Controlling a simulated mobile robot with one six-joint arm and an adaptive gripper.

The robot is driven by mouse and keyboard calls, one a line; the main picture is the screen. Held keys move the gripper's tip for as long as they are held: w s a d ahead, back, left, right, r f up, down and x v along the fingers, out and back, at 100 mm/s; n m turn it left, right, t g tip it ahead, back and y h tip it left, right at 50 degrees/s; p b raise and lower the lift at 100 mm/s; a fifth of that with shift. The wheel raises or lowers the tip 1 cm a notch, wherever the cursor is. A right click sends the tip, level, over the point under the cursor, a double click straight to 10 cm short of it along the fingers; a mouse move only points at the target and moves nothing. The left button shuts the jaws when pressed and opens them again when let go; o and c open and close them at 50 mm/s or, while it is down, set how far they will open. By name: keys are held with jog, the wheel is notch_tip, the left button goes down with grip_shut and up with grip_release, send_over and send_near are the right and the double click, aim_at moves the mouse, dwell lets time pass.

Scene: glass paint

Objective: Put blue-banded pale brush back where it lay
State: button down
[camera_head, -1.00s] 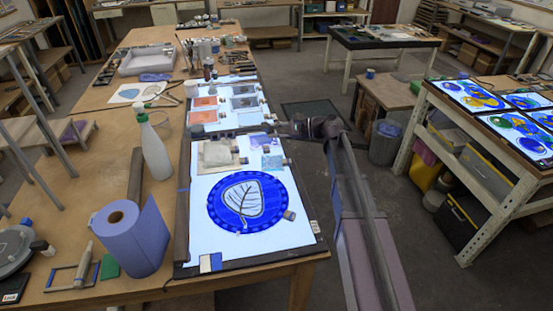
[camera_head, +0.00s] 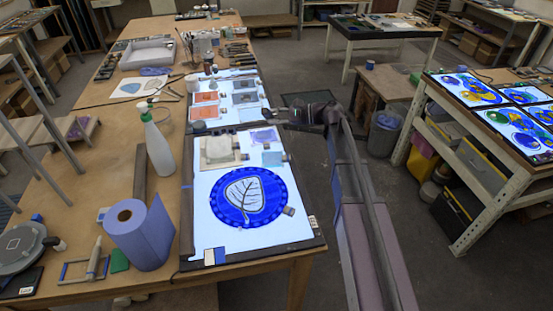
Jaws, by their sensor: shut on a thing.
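My gripper (camera_head: 283,117) is at the right edge of the upper light panel (camera_head: 262,92), reaching in from the right on my arm. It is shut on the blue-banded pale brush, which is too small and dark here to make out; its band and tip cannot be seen. A jar of upright brushes (camera_head: 188,45) stands farther back on the long wooden table (camera_head: 100,187). Several thin tools (camera_head: 236,50) lie to its right. I cannot tell which spot the held brush came from.
The near light panel (camera_head: 205,238) bears a blue leaf roundel (camera_head: 248,196), glass pieces and small weights. A white spray bottle (camera_head: 158,150) and blue paper roll (camera_head: 140,234) stand to its left. Open floor and a grey bin (camera_head: 384,135) lie to the right.

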jog(key=shift+r+p, duration=0.15)
jog(key=shift+p, duration=0.15)
jog(key=shift+r+h+p, duration=0.1)
jog(key=shift+h+p, duration=0.2)
jog(key=shift+p, duration=0.15)
jog(key=shift+n+g+h+p, duration=0.4)
jog(key=shift+n+h+p, duration=0.15)
jog(key=shift+p, duration=0.25)
jog(key=n+h+p, duration=0.1)
jog(key=h+p, duration=0.1)
jog(key=p, duration=0.2)
jog(key=shift+n+g+h, duration=0.35)
jog(key=shift+g, duration=0.05)
jog(key=shift+f+h+p, duration=0.25)
jog(key=shift+h+p, duration=0.1)
jog(key=shift+h, duration=0.15)
